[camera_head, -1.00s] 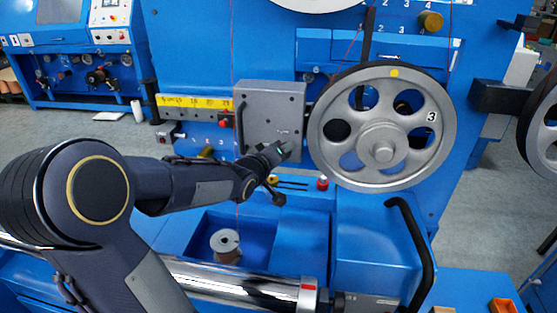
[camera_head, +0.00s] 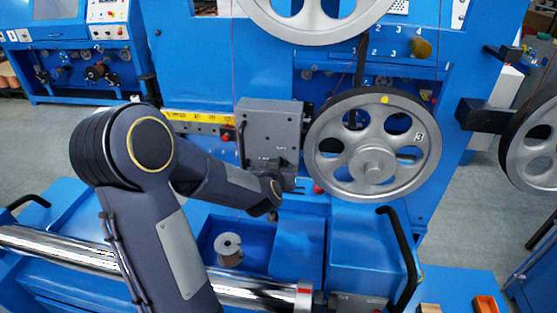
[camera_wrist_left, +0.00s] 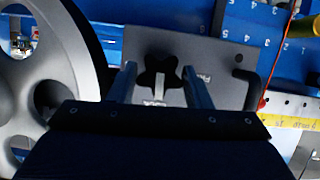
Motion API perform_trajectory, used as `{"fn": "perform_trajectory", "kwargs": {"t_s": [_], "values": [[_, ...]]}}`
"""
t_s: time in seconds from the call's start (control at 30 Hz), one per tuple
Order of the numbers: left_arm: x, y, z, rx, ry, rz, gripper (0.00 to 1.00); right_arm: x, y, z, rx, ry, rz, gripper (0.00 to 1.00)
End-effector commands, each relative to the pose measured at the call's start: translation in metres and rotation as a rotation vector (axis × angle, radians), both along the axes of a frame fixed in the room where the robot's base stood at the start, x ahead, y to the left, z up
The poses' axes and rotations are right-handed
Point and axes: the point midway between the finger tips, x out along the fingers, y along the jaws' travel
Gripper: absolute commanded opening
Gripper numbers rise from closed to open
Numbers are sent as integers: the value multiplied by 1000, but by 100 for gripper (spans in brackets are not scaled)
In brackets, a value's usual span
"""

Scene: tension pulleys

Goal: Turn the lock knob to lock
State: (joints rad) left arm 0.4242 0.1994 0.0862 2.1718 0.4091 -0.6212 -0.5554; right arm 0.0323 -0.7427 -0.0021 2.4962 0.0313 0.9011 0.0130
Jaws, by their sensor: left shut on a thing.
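The lock knob (camera_wrist_left: 158,69) is a black star-shaped knob on a grey plate (camera_wrist_left: 225,88), with partly hidden lettering beside it. My left gripper (camera_wrist_left: 160,78) has one finger on each side of the knob in the left wrist view and is shut on it. In the head view the grey box (camera_head: 271,125) stands left of the large spoked wheel, and my left gripper (camera_head: 280,166) is at its lower part. The knob itself is hard to make out there, close to my dark wrist. My right gripper is not in view.
The grey spoked pulley wheel (camera_head: 371,168) marked 3 is close to the right of the box. A yellow scale strip (camera_head: 195,117) runs to its left. Below are a spool (camera_head: 229,248) in a blue recess and a black curved handle (camera_head: 402,258).

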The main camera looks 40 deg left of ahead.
Motion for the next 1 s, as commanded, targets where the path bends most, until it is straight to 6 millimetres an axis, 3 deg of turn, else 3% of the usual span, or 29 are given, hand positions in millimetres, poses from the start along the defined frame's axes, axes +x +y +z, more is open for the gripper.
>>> {"fn": "perform_trajectory", "kwargs": {"t_s": [0.2, 0.7, 0.73, 0.87, 1.0], "values": [[1, -1, 1, 54, 27, -1, 22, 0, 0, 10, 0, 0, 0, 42], [1, 0, 1, 70, 34, -1, 22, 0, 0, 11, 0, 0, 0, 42], [1, 0, 1, 70, 34, -1, 47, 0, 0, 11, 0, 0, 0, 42], [1, 0, 1, 69, 34, 0, 64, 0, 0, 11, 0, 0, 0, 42], [1, 0, 0, 69, 34, 0, 66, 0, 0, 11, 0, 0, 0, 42]]}}
